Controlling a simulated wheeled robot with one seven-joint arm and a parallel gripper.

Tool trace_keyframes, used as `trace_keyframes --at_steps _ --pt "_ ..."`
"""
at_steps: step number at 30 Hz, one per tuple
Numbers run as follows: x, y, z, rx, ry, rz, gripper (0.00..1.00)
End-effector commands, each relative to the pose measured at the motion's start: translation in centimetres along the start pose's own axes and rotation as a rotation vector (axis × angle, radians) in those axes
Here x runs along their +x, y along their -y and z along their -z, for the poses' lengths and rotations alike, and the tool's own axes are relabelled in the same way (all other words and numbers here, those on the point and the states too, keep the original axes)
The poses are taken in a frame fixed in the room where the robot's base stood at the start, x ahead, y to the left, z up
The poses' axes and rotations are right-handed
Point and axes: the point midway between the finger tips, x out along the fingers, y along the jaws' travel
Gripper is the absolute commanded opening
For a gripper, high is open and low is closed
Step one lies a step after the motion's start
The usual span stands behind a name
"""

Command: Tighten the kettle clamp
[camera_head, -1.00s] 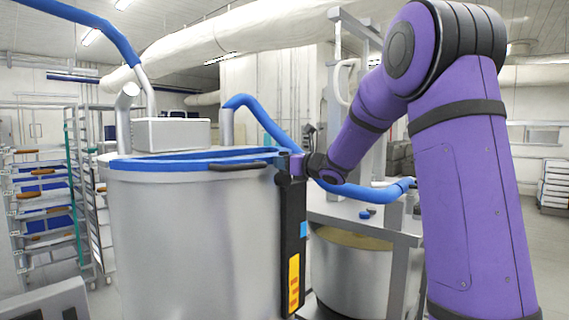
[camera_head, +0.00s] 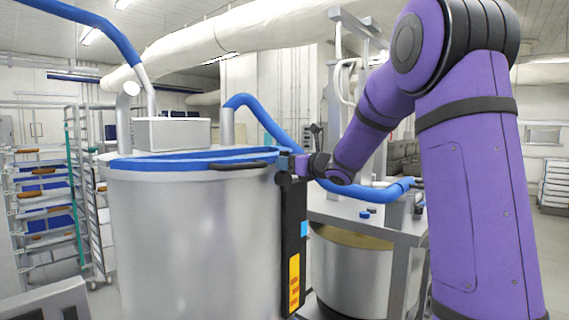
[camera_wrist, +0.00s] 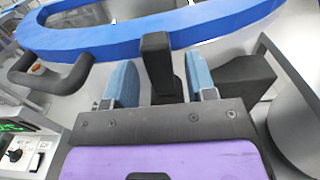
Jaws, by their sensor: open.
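The large grey metal kettle (camera_head: 190,240) stands at the left centre in the head view, with a blue rim (camera_head: 180,160) and a dark curved handle (camera_head: 238,166). In the wrist view its blue rim (camera_wrist: 130,36) crosses the top and the handle (camera_wrist: 52,78) is at the left. My gripper (camera_head: 291,164) is level with the rim at the kettle's right side. In the wrist view my gripper (camera_wrist: 160,80) is open, with blue-grey fingers either side of a dark upright bar (camera_wrist: 157,62), apparently the clamp's lever. Gaps show on both sides. The clamp's lower part is hidden.
A black post with a yellow label (camera_head: 294,270) stands against the kettle's right side. A second, lower vat (camera_head: 350,270) sits under a metal frame to the right. A blue hose (camera_head: 262,118) runs behind. A rack (camera_head: 85,190) stands at the left.

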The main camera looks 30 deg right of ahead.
Motion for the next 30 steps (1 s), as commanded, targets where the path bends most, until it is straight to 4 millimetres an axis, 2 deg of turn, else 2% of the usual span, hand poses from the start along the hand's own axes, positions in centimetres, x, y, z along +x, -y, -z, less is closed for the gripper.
trace_keyframes --at_steps 9,15,21,30 --pt "-6.0 0.0 0.1 0.001 -0.001 0.002 0.51" --pt "-8.4 0.0 0.1 0.001 -0.001 0.001 0.51" --pt "-9.1 0.0 0.1 0.001 -0.001 0.0 0.51" --pt "-9.1 0.0 0.1 0.001 -0.001 0.0 0.51"
